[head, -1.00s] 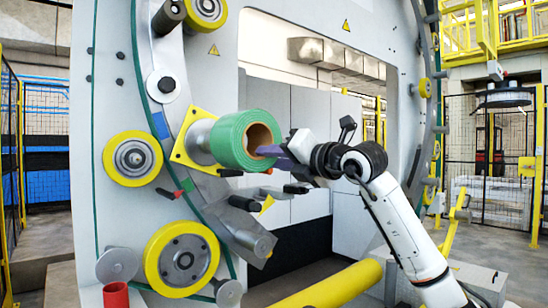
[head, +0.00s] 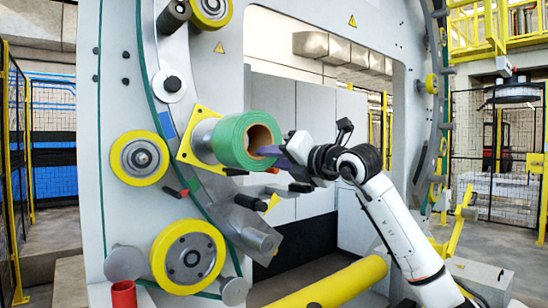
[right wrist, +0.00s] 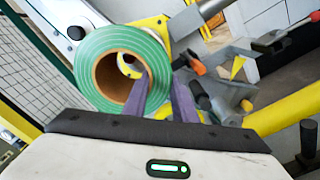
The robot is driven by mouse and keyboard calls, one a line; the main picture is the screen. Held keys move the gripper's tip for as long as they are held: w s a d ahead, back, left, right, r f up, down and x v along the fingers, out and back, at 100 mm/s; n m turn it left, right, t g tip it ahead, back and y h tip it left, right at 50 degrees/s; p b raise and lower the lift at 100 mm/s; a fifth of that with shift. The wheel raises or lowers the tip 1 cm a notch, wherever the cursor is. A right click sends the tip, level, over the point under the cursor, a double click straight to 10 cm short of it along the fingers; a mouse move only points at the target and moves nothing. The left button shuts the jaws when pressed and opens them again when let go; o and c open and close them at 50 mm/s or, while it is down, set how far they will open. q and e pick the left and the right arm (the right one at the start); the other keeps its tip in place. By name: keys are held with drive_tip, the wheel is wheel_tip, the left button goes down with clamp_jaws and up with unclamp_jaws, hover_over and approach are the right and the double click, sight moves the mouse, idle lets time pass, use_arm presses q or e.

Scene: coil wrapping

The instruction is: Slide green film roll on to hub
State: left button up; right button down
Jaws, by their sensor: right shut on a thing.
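The green film roll (head: 232,141) has a brown cardboard core and sits at the front of the grey hub (head: 203,138), in line with it. The hub stands out from a yellow square plate (head: 186,152). The roll hides the hub's front end, so I cannot tell how far it is over the hub. My right gripper (head: 270,151) is shut on the roll's wall at its right side. In the right wrist view, one purple finger reaches into the core of the roll (right wrist: 96,88) and the other lies outside its rim. My left gripper is not in view.
The wrapping machine's ring carries yellow-rimmed rollers (head: 188,259) and (head: 140,158). Black-and-grey brackets with a red tip (head: 272,170) stick out just below the roll. A yellow bar (head: 330,285) crosses low in front. The machine's central opening lies behind my right gripper.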

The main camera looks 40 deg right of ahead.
sight(253, 153)
use_arm(q)
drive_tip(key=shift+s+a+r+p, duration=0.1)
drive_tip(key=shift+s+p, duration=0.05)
drive_tip(key=shift+p, duration=0.15)
use_arm(e)
drive_tip(key=shift+w+r, duration=0.3)
drive_tip(key=shift+w, duration=0.1)
use_arm(q)
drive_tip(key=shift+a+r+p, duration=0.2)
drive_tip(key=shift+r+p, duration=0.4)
drive_tip(key=shift+p, duration=0.2)
use_arm(e)
drive_tip(key=shift+w+d, duration=0.2)
drive_tip(key=shift+w, duration=0.95)
use_arm(q)
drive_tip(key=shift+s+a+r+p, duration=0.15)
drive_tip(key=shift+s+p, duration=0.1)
drive_tip(key=shift+p, duration=0.15)
use_arm(e)
drive_tip(key=shift+w, duration=0.6)
